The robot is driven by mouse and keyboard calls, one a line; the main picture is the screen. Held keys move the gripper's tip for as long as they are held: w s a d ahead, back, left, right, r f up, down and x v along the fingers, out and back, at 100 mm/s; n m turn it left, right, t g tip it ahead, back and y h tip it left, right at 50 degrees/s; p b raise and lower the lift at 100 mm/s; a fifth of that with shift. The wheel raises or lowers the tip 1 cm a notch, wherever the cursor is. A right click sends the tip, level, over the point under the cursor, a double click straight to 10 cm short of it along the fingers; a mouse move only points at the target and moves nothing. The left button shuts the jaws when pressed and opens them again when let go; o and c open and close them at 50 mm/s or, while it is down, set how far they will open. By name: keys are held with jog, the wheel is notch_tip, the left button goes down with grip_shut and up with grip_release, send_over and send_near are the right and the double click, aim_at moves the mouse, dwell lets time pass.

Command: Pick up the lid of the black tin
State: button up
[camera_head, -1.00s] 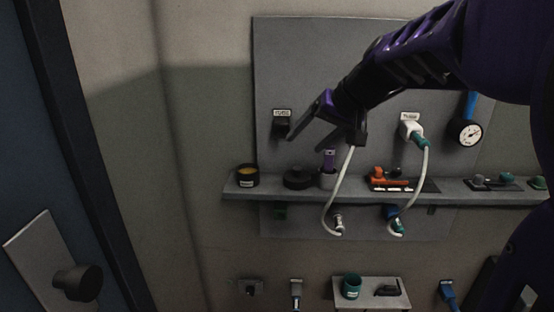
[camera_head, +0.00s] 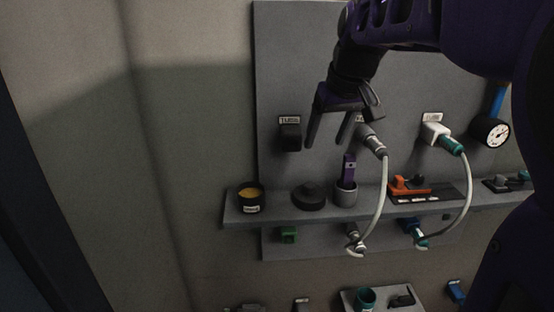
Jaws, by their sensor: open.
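The black tin (camera_head: 249,204) stands open near the left end of the grey shelf (camera_head: 236,221), with a yellowish filling showing inside and a pale label on its front. A round black lid with a raised knob (camera_head: 309,198) lies flat on the shelf just right of the tin. My gripper (camera_head: 327,143) points down above the lid and slightly to its right, with its two fingers apart and nothing between them. It is clear of the lid and the shelf. The fingers pass in front of the grey back panel.
A grey cup holding a purple item (camera_head: 345,191) stands close right of the lid. A white cable (camera_head: 382,195) hangs from a plug beside my gripper. A black labelled block (camera_head: 290,137) sits on the panel above the lid. An orange item (camera_head: 409,186) lies farther right.

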jog(key=b, duration=0.2)
send_near(310, 184)
jog(key=f, duration=0.2)
jog(key=shift+w+a+f, duration=0.25)
jog(key=shift+a+f, duration=0.1)
jog(key=shift+w+d+b+x, duration=0.1)
jog(key=shift+b+x, duration=0.15)
jog(key=shift+x, duration=1.2)
jog(key=shift+w+d+b+x, duration=0.15)
jog(key=shift+b+x, duration=0.1)
jog(key=shift+x, duration=1.25)
jog(key=shift+s+r, duration=0.1)
jog(key=shift+c, duration=0.2)
jog(key=c, duration=1)
jog(key=shift+r, duration=0.25)
